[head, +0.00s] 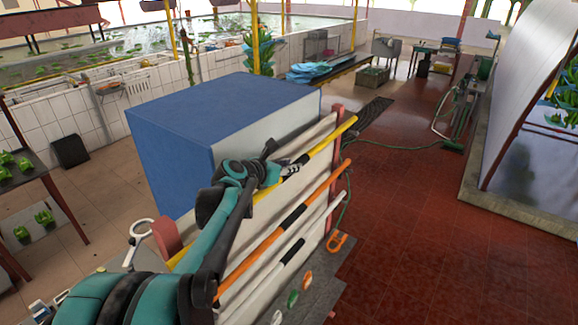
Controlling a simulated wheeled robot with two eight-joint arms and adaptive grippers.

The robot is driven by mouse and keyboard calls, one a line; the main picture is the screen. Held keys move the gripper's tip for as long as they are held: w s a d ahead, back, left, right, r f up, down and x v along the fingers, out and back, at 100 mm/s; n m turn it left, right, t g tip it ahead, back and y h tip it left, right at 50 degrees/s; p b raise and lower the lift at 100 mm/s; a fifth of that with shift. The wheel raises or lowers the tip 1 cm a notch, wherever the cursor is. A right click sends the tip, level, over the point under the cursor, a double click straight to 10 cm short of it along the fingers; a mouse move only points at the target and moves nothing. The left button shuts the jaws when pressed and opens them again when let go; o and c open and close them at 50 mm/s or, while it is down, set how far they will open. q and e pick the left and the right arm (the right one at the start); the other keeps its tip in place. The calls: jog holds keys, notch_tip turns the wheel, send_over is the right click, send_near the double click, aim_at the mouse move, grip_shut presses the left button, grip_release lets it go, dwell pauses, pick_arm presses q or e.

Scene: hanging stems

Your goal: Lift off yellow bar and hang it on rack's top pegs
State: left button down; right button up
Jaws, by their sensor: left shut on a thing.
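The yellow bar (320,150) slants across the upper part of the rack, its far end by the red post (337,122). My left gripper (284,171) is shut on the yellow bar near its black-and-white middle section. My arm hides part of the bar's near half. The rack has pale boards (312,138) between red posts. An orange bar (320,188) with a black section and a white bar (318,218) with a black section sit lower on it. I cannot make out the top pegs, or whether the yellow bar touches the rack. My right gripper is not in view.
A large blue-topped box (215,105) stands right behind the rack. An orange shackle (337,241) and small coloured pieces (293,298) lie on a grey mat in front. Red tiled floor (420,220) to the right is mostly clear, with a green hose (400,146) across it.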

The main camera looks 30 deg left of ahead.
pick_arm(q)
jog(key=shift+f+b, duration=0.7)
jog(key=shift+f, duration=0.1)
jog(key=c, duration=1.2)
grip_release()
jog(key=shift+o, duration=0.2)
jog(key=v, duration=1.2)
jog(key=shift+s, duration=0.1)
